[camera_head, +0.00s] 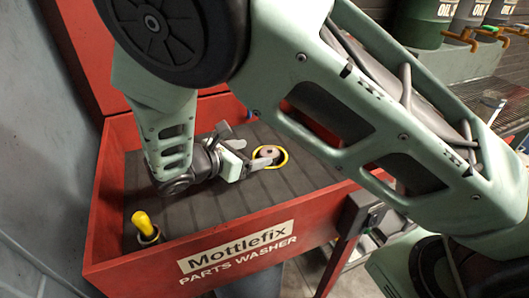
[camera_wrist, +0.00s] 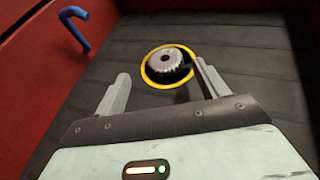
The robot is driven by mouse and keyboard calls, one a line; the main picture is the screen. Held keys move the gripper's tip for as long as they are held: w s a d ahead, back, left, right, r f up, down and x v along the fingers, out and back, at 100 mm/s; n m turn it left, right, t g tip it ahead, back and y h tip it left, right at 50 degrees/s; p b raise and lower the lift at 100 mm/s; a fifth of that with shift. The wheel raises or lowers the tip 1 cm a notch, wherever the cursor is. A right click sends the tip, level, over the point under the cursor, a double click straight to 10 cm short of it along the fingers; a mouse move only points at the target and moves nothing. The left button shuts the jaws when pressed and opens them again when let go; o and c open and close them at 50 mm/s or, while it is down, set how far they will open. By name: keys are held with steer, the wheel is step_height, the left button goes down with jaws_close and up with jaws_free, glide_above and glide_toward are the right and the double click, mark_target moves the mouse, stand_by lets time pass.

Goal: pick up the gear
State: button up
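The gear (camera_wrist: 166,62) is a small grey metal toothed wheel. In the wrist view it lies inside a yellow ring (camera_wrist: 147,72) on the dark ribbed floor of the red parts washer. In the head view the gear (camera_head: 268,152) is partly hidden by a finger. My gripper (camera_wrist: 162,74) is open, its fingers spread wide with nothing held. The gear is ahead of the gap, closer to the right finger, whose tip overlaps the ring's right side in the picture. I cannot tell whether that finger touches the gear. My gripper also shows in the head view (camera_head: 246,148).
The red parts washer (camera_head: 120,262) has raised walls around its dark floor (camera_head: 230,198). A yellow-handled tool (camera_head: 144,226) stands in its front left corner. A blue bent pipe (camera_wrist: 75,25) is at the wall. Green oil drums (camera_head: 424,22) stand at the back right.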

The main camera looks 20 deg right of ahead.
mark_target(272, 151)
steer(key=shift+s+d+r, duration=0.1)
steer(key=x, duration=0.5)
steer(key=shift+s+d+f, duration=0.1)
steer(key=shift+s+f, duration=0.1)
steer(key=shift+f, duration=0.1)
steer(key=c, duration=1.3)
